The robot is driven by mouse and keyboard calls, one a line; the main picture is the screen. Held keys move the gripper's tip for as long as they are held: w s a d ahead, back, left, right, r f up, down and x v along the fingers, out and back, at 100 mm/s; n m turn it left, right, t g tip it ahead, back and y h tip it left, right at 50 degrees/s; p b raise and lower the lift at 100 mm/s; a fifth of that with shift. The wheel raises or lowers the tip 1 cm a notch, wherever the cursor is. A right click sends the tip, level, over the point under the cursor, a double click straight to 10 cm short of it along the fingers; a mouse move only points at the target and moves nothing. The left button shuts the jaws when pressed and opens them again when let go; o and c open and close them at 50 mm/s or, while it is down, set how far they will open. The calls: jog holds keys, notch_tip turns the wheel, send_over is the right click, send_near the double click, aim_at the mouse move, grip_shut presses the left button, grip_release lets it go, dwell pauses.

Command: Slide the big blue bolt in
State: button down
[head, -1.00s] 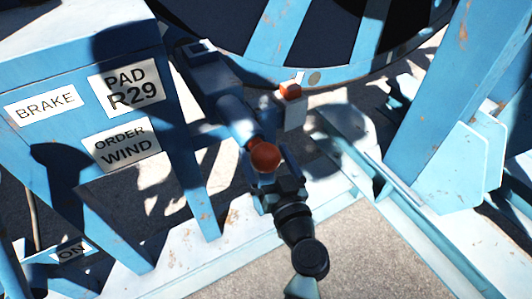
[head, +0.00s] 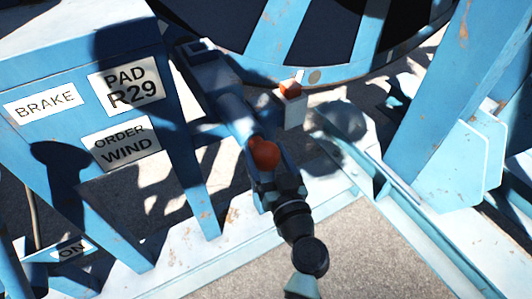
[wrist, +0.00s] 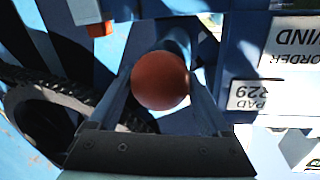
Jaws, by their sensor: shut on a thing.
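The big blue bolt (head: 236,117) is a thick blue cylinder lying in a blue housing (head: 208,72), between the labelled cabinet and the reel. Its orange-red knob (head: 264,154) sticks out at the near end. My gripper (head: 263,165) is shut on this knob, with one finger on each side. In the wrist view the round knob (wrist: 160,80) sits between the fingers, and part of the blue bolt (wrist: 176,40) shows behind it. The bolt's far end is hidden in the housing.
A blue cabinet (head: 60,75) with labels stands to the left. A small white block with an orange top (head: 291,90) is just right of the bolt. The large reel (head: 330,68) is behind. Blue frame beams (head: 435,90) stand to the right.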

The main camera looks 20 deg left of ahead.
aim_at(243, 124)
jog(key=b+x, duration=0.1)
jog(key=x, duration=0.2)
jog(key=s+a+b+x, duration=0.1)
jog(key=b+x, duration=0.1)
jog(key=x, duration=0.1)
jog(key=b+x, duration=0.2)
jog(key=x, duration=0.1)
jog(key=shift+w+a+f, duration=0.1)
jog(key=shift+a+f, duration=0.05)
jog(key=shift+a, duration=0.3)
jog(key=shift+w+a+b, duration=0.25)
jog(key=shift+b, duration=0.1)
jog(key=shift+a+r, duration=0.1)
jog(key=shift+r, duration=0.2)
jog(key=shift+c, duration=0.7)
grip_release()
jog(key=shift+o, duration=0.7)
jog(key=shift+w+a+f, duration=0.15)
